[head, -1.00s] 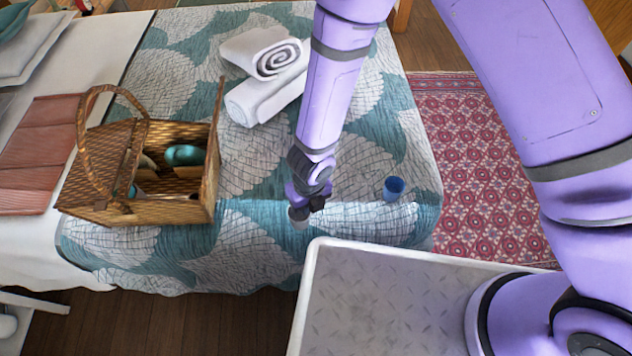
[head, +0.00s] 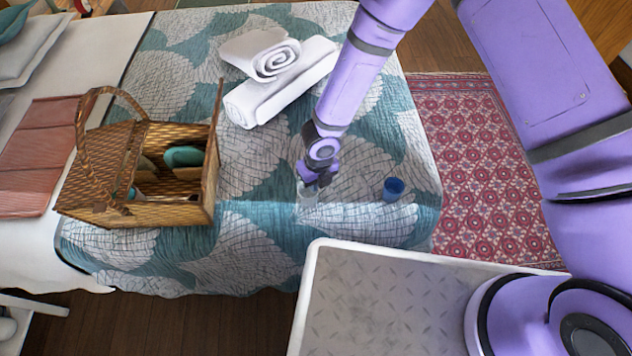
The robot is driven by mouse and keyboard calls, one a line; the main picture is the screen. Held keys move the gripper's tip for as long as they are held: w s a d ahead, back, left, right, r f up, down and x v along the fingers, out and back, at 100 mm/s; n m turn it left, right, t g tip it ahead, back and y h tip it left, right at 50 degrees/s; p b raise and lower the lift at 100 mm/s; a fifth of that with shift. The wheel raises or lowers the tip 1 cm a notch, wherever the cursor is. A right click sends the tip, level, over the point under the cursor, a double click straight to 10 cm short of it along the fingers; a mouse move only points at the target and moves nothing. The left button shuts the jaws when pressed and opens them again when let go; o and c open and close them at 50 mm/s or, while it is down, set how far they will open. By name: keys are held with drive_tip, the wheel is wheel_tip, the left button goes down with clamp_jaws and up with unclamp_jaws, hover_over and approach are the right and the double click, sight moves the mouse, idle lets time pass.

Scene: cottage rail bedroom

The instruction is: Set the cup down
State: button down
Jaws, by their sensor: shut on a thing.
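A pale, greyish cup (head: 307,198) is at the tip of my gripper (head: 311,185), over the quilt near the middle of the bed. My gripper points down and is shut on it. The cup is small and blends with the quilt, and its top is partly hidden by the gripper. I cannot tell whether its base touches the quilt. A blue cup (head: 393,190) stands upright on the quilt to the right, apart from my gripper.
An open wicker basket (head: 180,212) with teal and tan things inside stands on the bed at the left. Rolled white towels (head: 285,92) lie behind the gripper. A patterned rug (head: 480,160) lies beyond the bed's right edge.

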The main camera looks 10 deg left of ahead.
drive_tip(key=shift+f, duration=0.3)
drive_tip(key=shift+f, duration=0.15)
drive_tip(key=c, duration=1.2)
unclamp_jaws()
wheel_tip(320, 180, up, 12)
drive_tip(key=shift+w+d, duration=0.25)
drive_tip(key=shift+d, duration=0.05)
drive_tip(key=shift+r, duration=0.2)
